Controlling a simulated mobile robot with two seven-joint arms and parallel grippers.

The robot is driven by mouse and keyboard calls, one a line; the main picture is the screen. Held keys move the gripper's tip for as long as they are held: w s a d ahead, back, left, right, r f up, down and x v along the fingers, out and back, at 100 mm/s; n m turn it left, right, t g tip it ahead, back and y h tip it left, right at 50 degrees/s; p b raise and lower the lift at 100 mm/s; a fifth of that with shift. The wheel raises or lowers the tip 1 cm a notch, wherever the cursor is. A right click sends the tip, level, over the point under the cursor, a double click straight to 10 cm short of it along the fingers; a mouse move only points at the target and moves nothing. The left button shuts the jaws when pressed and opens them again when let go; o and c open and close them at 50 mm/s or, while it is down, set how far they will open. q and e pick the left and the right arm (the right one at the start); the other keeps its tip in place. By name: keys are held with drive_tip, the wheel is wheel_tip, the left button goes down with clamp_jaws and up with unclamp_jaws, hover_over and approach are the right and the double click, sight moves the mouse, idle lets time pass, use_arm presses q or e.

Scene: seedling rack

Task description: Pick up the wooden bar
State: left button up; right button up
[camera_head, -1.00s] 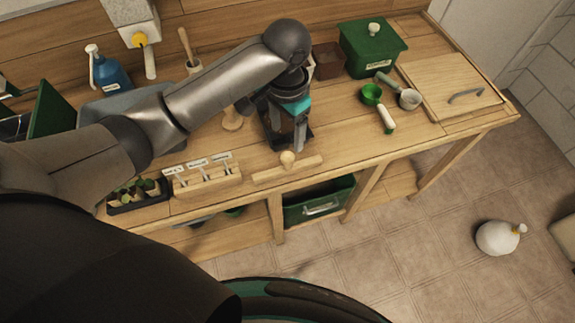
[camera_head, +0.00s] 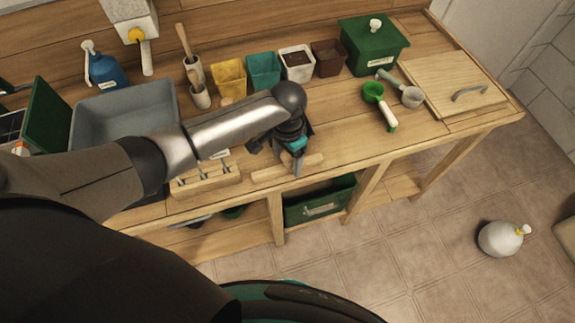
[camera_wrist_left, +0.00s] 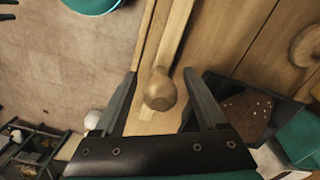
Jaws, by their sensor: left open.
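The wooden bar (camera_head: 262,174) lies along the front edge of the workbench. In the left wrist view the bar (camera_wrist_left: 176,30) runs up from between my fingers, with its round knob (camera_wrist_left: 158,92) standing on it. My left gripper (camera_head: 297,166) is over the bar's middle and hides the knob in the head view. In the left wrist view the gripper (camera_wrist_left: 160,76) is open, with one finger on each side of the knob and visible gaps. My right gripper is not in view.
A wooden holder with labels (camera_head: 205,183) stands left of the bar. A green scoop (camera_head: 380,103) and a grey scoop (camera_head: 408,95) lie to the right. Several pots and a green lidded box (camera_head: 372,47) stand at the back.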

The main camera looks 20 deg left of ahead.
use_arm(q)
drive_tip(key=shift+f, duration=0.4)
clamp_jaws()
idle(0.4)
